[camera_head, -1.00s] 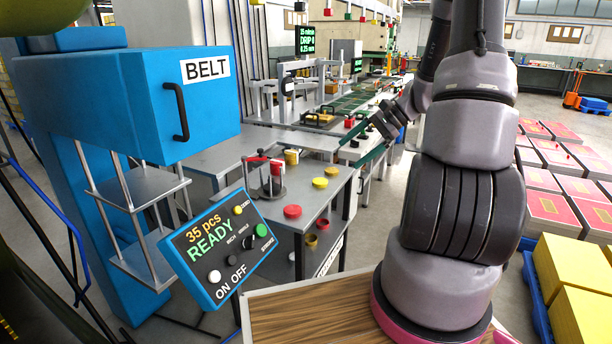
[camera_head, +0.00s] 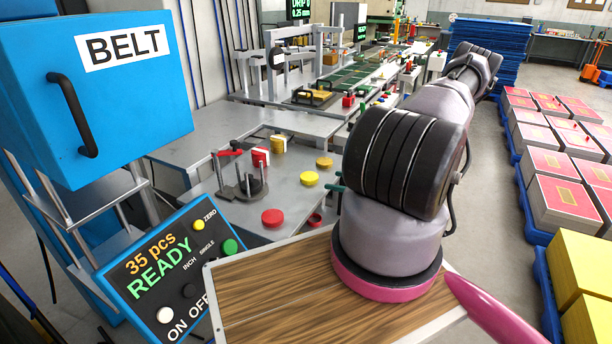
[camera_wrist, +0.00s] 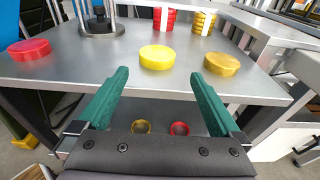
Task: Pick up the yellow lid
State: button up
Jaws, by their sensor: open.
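A bright yellow lid (camera_head: 309,178) lies flat on the grey metal table (camera_head: 232,196). In the wrist view the yellow lid (camera_wrist: 157,57) is ahead of my gripper (camera_wrist: 160,76), between the lines of its two green fingers. The fingers are wide apart with nothing between them, and they do not touch the lid. A darker golden lid (camera_wrist: 222,64) lies just right of it; it also shows in the head view (camera_head: 324,163). In the head view my arm hides most of the gripper; only a green finger shows at the arm's left.
A red lid (camera_head: 272,217) lies to the left on the table. Stacks of red lids (camera_wrist: 164,19) and yellow lids (camera_wrist: 204,22) and a post fixture (camera_head: 252,186) stand behind. Red and yellow round pieces lie on the shelf below. A control panel (camera_head: 160,265) stands at the left.

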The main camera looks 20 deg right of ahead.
aim_at(313, 177)
jog(key=x, duration=0.9)
jog(key=shift+w+a+r, duration=0.15)
jog(key=shift+a, duration=0.2)
jog(key=c, duration=1.1)
